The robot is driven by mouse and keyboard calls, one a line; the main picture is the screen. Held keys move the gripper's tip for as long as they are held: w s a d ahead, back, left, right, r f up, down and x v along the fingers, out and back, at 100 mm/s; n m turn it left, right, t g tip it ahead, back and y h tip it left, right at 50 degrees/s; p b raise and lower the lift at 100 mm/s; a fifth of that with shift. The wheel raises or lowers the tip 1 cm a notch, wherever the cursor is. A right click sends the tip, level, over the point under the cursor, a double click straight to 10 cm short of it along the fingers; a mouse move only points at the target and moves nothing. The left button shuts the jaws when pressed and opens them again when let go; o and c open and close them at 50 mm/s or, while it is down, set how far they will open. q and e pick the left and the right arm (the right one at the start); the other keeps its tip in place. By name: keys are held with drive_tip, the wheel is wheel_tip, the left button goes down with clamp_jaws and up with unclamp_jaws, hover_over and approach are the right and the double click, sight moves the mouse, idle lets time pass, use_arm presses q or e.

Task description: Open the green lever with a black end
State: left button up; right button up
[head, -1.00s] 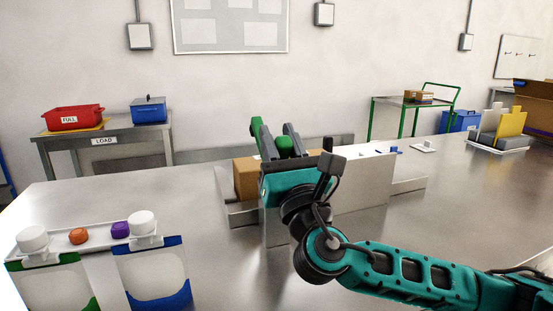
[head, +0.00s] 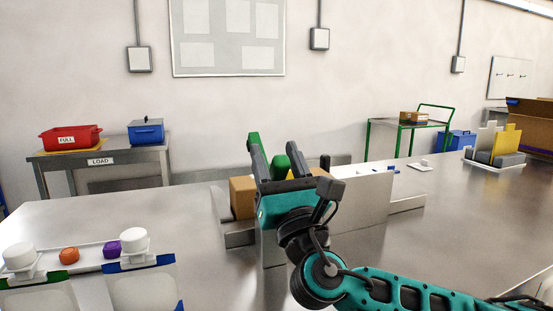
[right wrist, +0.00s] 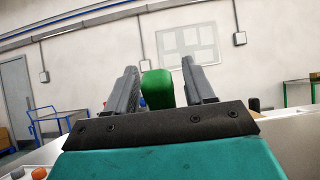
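My right gripper (head: 273,146) is open at the middle of the bench, its two dark fingers pointing up and away. A rounded green piece (head: 281,166) shows between the fingers; it also stands between them in the right wrist view (right wrist: 157,89), with gaps on both sides. Another green bar (head: 254,139) shows just behind the left finger in the head view. I cannot tell which green piece is the lever, and no black end on either can be made out. The gripper hides their lower parts. My left gripper is not in view.
A cardboard box (head: 242,196) and an upright grey panel (head: 363,199) stand by the gripper. A white rack with white, orange and purple caps (head: 90,258) is at front left. A yellow and grey holder (head: 505,150) stands at right. The bench's right front is clear.

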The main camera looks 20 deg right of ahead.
drive_tip(key=b+v, duration=0.1)
drive_tip(key=v, duration=1.2)
drive_tip(key=shift+b, duration=0.35)
